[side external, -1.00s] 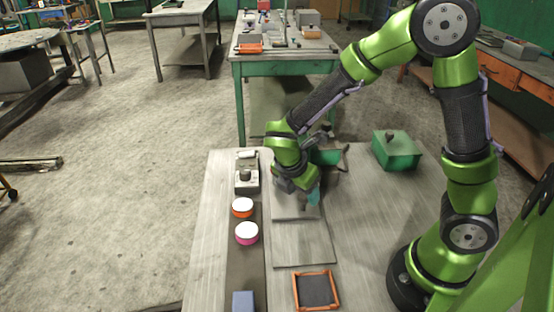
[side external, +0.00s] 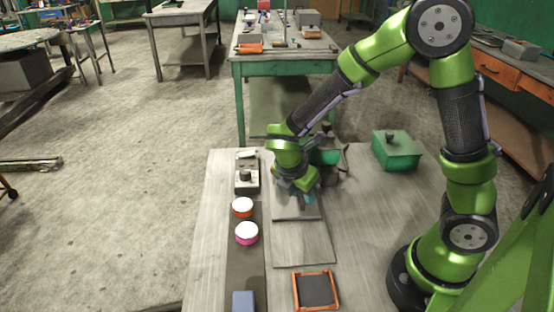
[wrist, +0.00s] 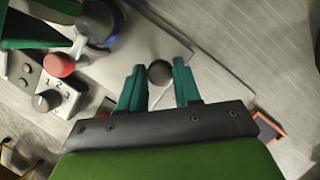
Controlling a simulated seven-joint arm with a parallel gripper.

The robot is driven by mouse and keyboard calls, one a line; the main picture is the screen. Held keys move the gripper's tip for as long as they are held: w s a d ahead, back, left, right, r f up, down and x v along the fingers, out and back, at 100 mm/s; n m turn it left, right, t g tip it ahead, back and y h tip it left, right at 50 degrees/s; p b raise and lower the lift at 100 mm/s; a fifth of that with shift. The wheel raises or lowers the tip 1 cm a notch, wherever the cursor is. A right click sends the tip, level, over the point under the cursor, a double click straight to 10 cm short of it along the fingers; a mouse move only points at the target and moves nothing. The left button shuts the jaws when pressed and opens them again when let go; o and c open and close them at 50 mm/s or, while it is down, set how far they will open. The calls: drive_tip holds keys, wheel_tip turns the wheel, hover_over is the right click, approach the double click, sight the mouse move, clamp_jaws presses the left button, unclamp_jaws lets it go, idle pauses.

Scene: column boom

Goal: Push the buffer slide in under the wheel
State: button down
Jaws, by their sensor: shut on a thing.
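The buffer slide, a flat grey plate (side external: 284,212), lies on a larger grey base plate (side external: 302,250) on the bench. Its dark round knob (wrist: 159,73) stands between my teal fingertips in the wrist view. My gripper (side external: 308,198) is shut on this knob; it also shows in the wrist view (wrist: 159,88). The green buffer machine (side external: 326,156) stands behind my gripper at the back of the plate. Part of a round wheel-like piece (wrist: 98,22) shows at the upper left of the wrist view. My arm hides much of the machine and the slide's far end.
A control box (side external: 247,175) with a dial stands back left. Orange (side external: 242,208) and pink (side external: 247,233) round tins and a blue block (side external: 243,301) line the dark strip. An orange-framed tray (side external: 316,290) lies in front. A green box (side external: 396,151) stands back right.

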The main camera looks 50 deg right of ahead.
drive_tip(key=w+d, duration=0.3)
drive_tip(key=shift+w+d, duration=0.2)
drive_tip(key=shift+w, duration=0.05)
drive_tip(key=c, duration=0.8)
unclamp_jaws()
drive_tip(key=shift+a+r, duration=0.1)
drive_tip(key=v, duration=1.6)
drive_tip(key=shift+s+a+r, duration=0.1)
drive_tip(key=shift+a+r, duration=0.05)
drive_tip(key=shift+r, duration=0.2)
